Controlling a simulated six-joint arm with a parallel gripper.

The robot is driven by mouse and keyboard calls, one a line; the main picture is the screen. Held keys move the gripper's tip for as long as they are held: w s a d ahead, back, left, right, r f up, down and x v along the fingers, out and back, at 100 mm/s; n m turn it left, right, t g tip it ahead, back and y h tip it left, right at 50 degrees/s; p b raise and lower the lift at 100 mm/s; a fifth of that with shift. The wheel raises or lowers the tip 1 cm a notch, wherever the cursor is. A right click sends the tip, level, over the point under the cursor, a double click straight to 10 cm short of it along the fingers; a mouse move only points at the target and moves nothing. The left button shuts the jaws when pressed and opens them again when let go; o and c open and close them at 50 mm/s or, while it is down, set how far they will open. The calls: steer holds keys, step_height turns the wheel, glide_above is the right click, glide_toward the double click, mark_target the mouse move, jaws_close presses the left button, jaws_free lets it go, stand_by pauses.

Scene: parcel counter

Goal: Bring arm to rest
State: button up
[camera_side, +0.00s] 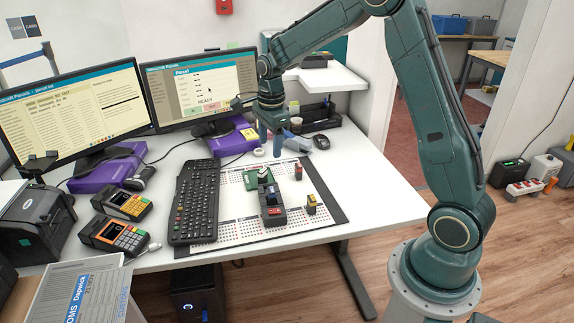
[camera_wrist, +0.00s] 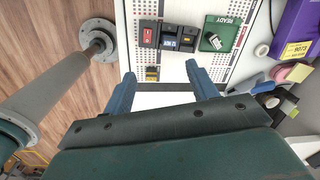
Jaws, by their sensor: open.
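My gripper (camera_side: 270,142) is open and empty, held above the far part of the white perforated board (camera_side: 225,222). Its two blue fingers also show apart in the wrist view (camera_wrist: 160,72). On the board sits a green READY pad (camera_side: 256,179), which is also in the wrist view (camera_wrist: 221,34). A dark holder (camera_side: 273,198) stands against or close beside it, with a red piece (camera_wrist: 147,37) and a blue-labelled piece (camera_wrist: 169,43) in or on it. Small upright blocks, one red (camera_side: 298,172) and one yellow-topped (camera_side: 311,205), stand apart to the right.
A black keyboard (camera_side: 195,203) lies left of the board. Two card terminals (camera_side: 113,236), two monitors (camera_side: 203,88) and purple boxes (camera_side: 234,141) fill the left and back. A white shelf (camera_side: 325,77) stands behind the arm. The desk's right front is clear.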

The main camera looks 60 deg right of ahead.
steer(key=s+a+r+n+t, duration=0.2)
steer(key=s+a+r+n, duration=0.6)
steer(key=s+r+n, duration=0.4)
steer(key=s+a+r+n+t, duration=0.1)
steer(key=s+a+n, duration=0.1)
steer(key=s+n, duration=0.3)
steer(key=s+a+r+n+t, duration=0.1)
steer(key=s+a+n, duration=0.1)
steer(key=s+n, duration=0.4)
steer(key=s, duration=0.5)
steer(key=shift+t, duration=0.4)
